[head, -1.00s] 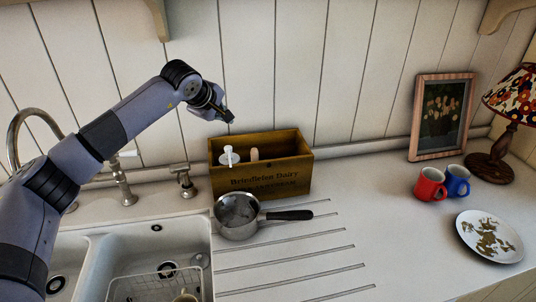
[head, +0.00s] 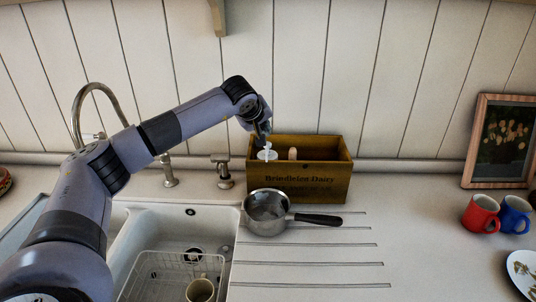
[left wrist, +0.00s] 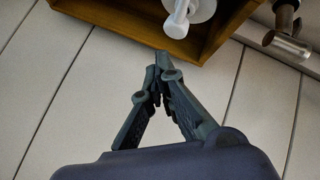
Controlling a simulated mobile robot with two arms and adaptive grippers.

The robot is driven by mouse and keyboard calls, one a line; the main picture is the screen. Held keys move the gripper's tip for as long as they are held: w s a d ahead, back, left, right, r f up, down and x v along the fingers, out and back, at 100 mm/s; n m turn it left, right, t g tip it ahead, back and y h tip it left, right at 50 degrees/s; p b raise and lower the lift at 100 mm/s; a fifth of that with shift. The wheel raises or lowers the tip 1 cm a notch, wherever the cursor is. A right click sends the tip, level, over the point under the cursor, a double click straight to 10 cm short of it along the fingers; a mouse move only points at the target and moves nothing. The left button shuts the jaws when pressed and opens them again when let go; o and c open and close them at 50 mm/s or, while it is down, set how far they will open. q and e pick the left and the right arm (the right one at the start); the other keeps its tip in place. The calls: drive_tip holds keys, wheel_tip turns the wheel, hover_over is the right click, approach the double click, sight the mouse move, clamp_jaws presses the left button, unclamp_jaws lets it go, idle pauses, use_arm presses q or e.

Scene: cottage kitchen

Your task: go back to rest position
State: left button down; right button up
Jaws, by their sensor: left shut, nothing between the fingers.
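My left gripper (head: 265,138) is over the back left corner of a wooden crate (head: 318,187) with dark lettering on its front. The fingers are shut with nothing between them; the left wrist view also shows the closed fingertips (left wrist: 162,64) beside the crate's wooden edge (left wrist: 205,45). A white tool with a round disc (head: 267,154) stands in the crate, close to the gripper in the head view. A pale wooden handle (head: 292,153) stands right of it. The right gripper is not in view.
A steel saucepan (head: 266,208) with a black handle stands in front of the crate. The sink (head: 180,222) holds a wire rack and a mug (head: 200,290). Taps (head: 222,172) stand behind it. Red (head: 480,214) and blue (head: 514,215) mugs, a plate (head: 522,268) and a picture frame (head: 499,141) are at right.

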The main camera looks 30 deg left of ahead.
use_arm(q)
wheel_tip(320, 180, down, 2)
drive_tip(key=shift+a+f+b, duration=0.1)
drive_tip(key=shift+f+b, duration=0.1)
drive_tip(key=shift+b, duration=0.3)
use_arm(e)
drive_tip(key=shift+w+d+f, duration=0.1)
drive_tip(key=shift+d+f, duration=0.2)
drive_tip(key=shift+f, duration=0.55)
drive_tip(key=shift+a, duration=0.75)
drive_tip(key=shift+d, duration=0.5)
